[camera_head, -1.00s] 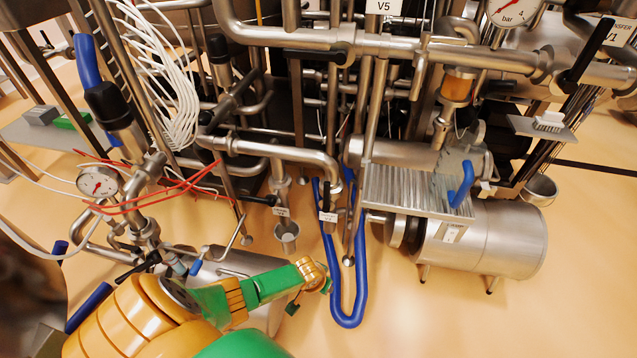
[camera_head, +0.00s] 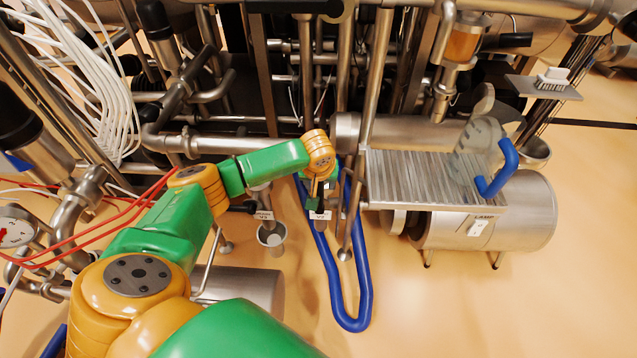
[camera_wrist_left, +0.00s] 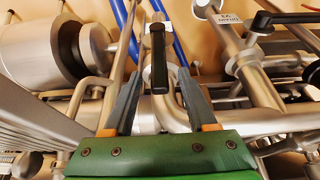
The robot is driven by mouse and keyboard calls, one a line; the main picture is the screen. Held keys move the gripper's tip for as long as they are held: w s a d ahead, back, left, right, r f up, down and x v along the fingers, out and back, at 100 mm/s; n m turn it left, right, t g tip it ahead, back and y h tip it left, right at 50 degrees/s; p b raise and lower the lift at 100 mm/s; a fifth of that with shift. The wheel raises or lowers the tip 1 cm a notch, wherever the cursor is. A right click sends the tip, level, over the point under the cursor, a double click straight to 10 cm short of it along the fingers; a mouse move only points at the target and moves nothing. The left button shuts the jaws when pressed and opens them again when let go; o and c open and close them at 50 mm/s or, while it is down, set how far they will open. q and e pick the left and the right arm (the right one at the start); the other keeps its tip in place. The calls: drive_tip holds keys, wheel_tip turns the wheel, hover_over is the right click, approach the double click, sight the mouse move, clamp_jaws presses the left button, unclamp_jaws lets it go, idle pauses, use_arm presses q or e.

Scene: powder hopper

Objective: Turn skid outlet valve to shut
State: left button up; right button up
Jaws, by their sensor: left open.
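My left gripper (camera_head: 314,198) reaches down over the pipework beside a white-tagged valve (camera_head: 320,215) above the blue hose loop. In the left wrist view the two grey fingers of this gripper (camera_wrist_left: 160,72) are open, one on each side of a black lever handle (camera_wrist_left: 157,62). I cannot tell whether they touch it. The lever points along the fingers, on a steel pipe. Its tag is not readable, so I cannot confirm by name that it is the skid outlet valve. My right gripper is not in view.
A neighbouring valve has a drain tag (camera_wrist_left: 228,28) and a black lever (camera_wrist_left: 285,18); a steel cup (camera_head: 271,238) hangs below. A blue hose (camera_head: 335,290) loops toward the floor. The front floor is clear.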

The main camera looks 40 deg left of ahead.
sight(320, 192)
use_arm(q)
drive_tip(key=b+x, duration=0.3)
drive_tip(key=x, duration=0.3)
drive_tip(key=shift+d+f, duration=0.1)
drive_tip(key=shift+f, duration=0.25)
drive_tip(key=shift+r, duration=0.1)
drive_tip(key=shift+c, duration=0.7)
clamp_jaws()
